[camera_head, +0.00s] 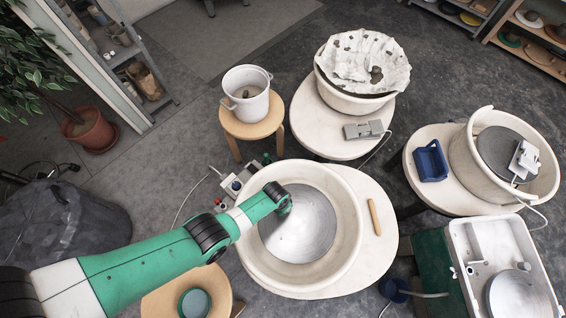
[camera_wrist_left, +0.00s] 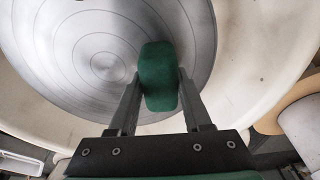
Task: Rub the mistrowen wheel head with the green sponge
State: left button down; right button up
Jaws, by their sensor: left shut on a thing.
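A silver metal wheel head (camera_head: 312,235) sits inside a round cream basin (camera_head: 348,225) on a pale rounded table, near the middle of the head view. In the left wrist view the wheel head (camera_wrist_left: 55,55) shows concentric rings and is grey. My left gripper (camera_wrist_left: 158,78) is shut on the green sponge (camera_wrist_left: 158,62), with one finger on each side of it. The sponge is over the near outer part of the wheel head; I cannot tell if it touches. My right gripper is not in view.
The basin wall (camera_wrist_left: 250,60) surrounds the wheel head closely. A wooden tool (camera_head: 375,217) lies right of the basin. A white bucket (camera_head: 246,97) stands on a stool behind. Other wheels stand at the back and right, one with a blue box (camera_head: 431,163) beside it.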

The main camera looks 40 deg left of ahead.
pick_arm(q)
jog(key=shift+f+b, duration=0.3)
jog(key=shift+f, duration=0.1)
jog(key=shift+s+r, duration=0.1)
jog(key=shift+s, duration=0.1)
jog(key=shift+s+p, duration=0.6)
jog(key=shift+p, duration=0.1)
jog(key=shift+s+f, duration=0.2)
jog(key=shift+f, duration=0.1)
jog(key=shift+s, duration=0.1)
jog(key=shift+r, duration=0.15)
